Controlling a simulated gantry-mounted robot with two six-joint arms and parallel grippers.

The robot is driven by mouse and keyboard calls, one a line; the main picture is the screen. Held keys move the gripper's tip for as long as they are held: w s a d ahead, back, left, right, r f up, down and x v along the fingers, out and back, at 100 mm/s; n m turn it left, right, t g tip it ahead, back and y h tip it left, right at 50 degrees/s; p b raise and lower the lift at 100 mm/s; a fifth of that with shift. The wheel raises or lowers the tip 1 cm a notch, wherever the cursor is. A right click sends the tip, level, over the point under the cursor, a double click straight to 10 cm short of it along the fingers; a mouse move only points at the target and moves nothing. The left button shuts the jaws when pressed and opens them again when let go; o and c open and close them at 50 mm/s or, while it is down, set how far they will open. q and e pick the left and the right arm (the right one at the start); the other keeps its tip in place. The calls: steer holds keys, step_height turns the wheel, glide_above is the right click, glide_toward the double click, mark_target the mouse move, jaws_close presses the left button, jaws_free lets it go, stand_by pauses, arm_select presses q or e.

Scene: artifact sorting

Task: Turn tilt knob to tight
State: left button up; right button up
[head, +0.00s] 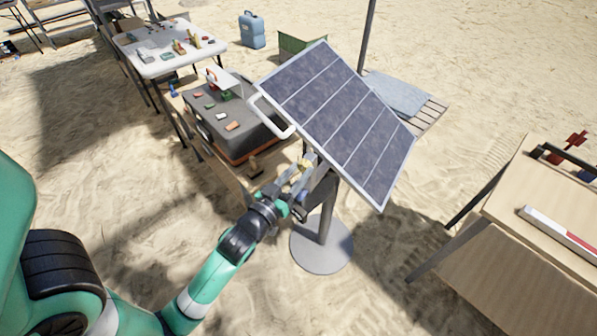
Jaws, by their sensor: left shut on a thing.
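A solar panel (340,122) stands tilted on a post with a round grey base (321,246). A white handle (270,116) sticks out from its left edge. My left gripper (301,171) reaches up from the lower left to the underside of the panel, by the top of the post. It is shut on a small yellowish part, which looks like the tilt knob (304,165). The fingers partly hide the knob, and its setting cannot be read. My right gripper does not show.
A grey-topped case (215,112) with several small pieces stands on a low table behind the panel. A white table (150,66) holds more pieces at the back left. A wooden table (500,205) stands at the right. Sand is clear in front of the base.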

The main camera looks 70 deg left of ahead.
arm_select(q)
jaws_close()
steer(key=m+p, duration=0.2)
steer(key=m, duration=0.1)
steer(key=shift+r, duration=0.15)
steer(key=m+p, duration=0.3)
steer(key=m, duration=0.3)
steer(key=m+p, duration=0.1)
steer(key=m, duration=0.3)
steer(key=shift+m, duration=0.3)
steer(key=shift+w+f+m+p, duration=0.15)
steer(key=shift+m+p, duration=0.6)
steer(key=shift+m, duration=1.45)
steer(key=shift+d, duration=0.1)
